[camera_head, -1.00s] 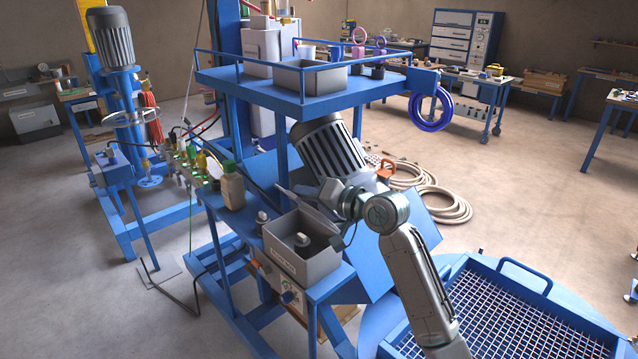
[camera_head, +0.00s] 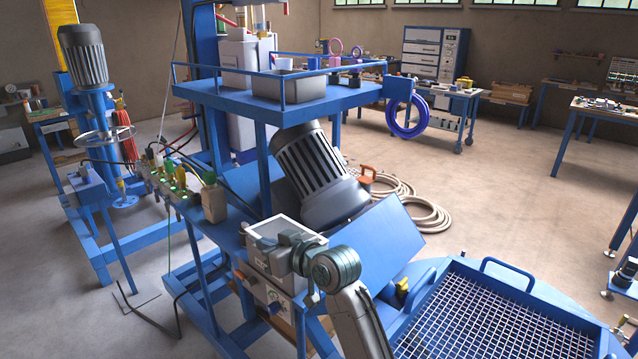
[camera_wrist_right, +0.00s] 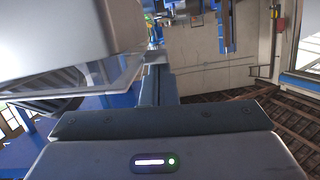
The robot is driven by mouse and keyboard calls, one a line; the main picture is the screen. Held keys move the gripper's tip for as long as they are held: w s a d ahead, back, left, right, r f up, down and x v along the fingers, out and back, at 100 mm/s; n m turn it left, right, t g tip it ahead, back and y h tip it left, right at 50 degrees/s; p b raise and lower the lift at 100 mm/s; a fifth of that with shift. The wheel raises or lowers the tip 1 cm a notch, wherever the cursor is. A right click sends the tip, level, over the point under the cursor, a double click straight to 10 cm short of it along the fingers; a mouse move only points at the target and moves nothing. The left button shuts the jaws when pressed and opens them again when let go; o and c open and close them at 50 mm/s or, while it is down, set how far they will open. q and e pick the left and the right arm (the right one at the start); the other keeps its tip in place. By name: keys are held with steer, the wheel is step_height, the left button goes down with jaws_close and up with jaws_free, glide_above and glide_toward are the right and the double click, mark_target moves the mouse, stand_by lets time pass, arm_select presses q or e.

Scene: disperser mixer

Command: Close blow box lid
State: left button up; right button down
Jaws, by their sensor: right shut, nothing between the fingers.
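The grey blow box (camera_head: 257,262) stands on the blue bench at the front. A pale rectangular frame with a dark middle (camera_head: 270,228) shows at its top. I cannot tell whether this is the lid lying shut or the open rim. My right gripper (camera_head: 287,251) is over the box's near right part and hides some of it. Its fingers look shut with nothing held. In the right wrist view, the shut fingers (camera_wrist_right: 156,82) point away beside a large pale grey body (camera_wrist_right: 60,25) with a thin clear-looking edge. My left gripper is not in view.
A slanted blue panel and a motor (camera_head: 312,170) are close on the right. A blue shelf (camera_head: 290,100) overhangs behind. A mesh grid (camera_head: 480,315) lies at front right.

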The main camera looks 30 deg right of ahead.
steer(key=shift+f, duration=0.65)
